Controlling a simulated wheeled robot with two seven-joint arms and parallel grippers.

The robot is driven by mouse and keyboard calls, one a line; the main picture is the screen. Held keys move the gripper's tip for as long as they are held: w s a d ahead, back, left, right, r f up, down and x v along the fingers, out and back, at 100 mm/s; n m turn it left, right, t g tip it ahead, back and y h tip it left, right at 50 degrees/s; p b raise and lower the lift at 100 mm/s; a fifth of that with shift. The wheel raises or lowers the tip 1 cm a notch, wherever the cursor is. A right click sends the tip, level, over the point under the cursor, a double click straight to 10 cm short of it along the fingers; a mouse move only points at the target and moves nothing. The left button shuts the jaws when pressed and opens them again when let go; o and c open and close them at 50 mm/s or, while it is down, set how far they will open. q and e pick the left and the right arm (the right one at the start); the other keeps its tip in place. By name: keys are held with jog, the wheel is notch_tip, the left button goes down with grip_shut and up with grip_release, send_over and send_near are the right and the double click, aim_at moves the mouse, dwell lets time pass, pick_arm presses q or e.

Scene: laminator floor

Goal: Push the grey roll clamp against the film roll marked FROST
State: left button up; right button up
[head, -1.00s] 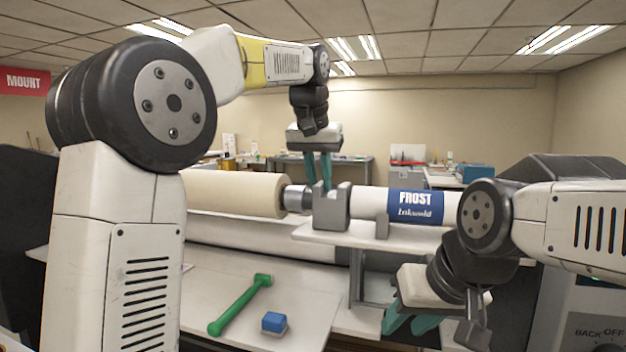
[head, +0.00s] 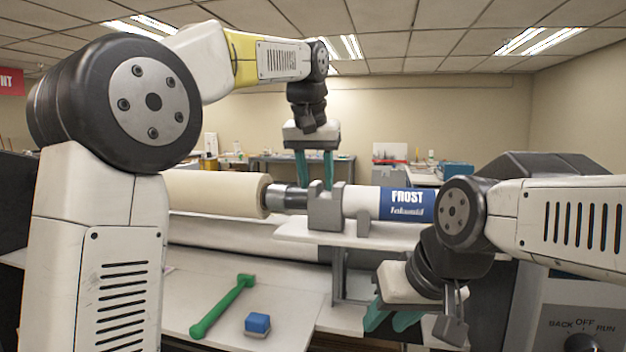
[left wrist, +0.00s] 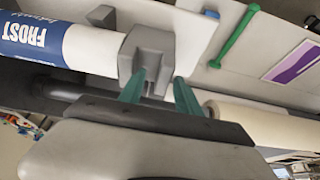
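The grey roll clamp (head: 325,212) stands upright on the white shelf. It sits at the left end of the film roll marked FROST (head: 402,204), which is white with a blue label. No gap shows between clamp and roll in the left wrist view, where the clamp (left wrist: 150,52) and roll (left wrist: 45,45) also appear; I cannot tell how firmly they touch. My left gripper (head: 315,184) is open at the clamp, its teal fingers apart with part of the clamp between their tips. My right gripper (head: 386,324) is open and empty, low in front of the shelf.
A beige roll (head: 213,194) on a steel shaft (head: 288,197) lies left of the clamp. A green hammer-shaped tool (head: 222,306) and a blue block (head: 257,323) lie on the lower white table. A control panel (head: 582,328) stands at the lower right.

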pick_arm(q)
jog(key=d+v, duration=0.1)
jog(key=v, duration=0.6)
jog(key=shift+a+r, duration=0.2)
jog(key=shift+a, duration=0.35)
jog(key=shift+s, duration=0.15)
jog(key=s+a+f+n, duration=0.1)
jog(key=s+a+f, duration=0.3)
jog(key=a, duration=0.2)
jog(key=s+a+f, duration=0.3)
jog(key=a, duration=0.3)
jog(key=s+a+f+n+t, duration=0.1)
jog(key=s+a+f, duration=0.2)
jog(key=s+f, duration=0.4)
jog(key=s+a+f+n+t, duration=0.1)
jog(key=s+a+f, duration=0.2)
jog(key=s+f, duration=0.4)
notch_tip(320, 180, down, 4)
jog(key=shift+s+r+h, duration=0.1)
jog(key=shift+s+h, duration=0.15)
jog(key=shift+h, duration=0.15)
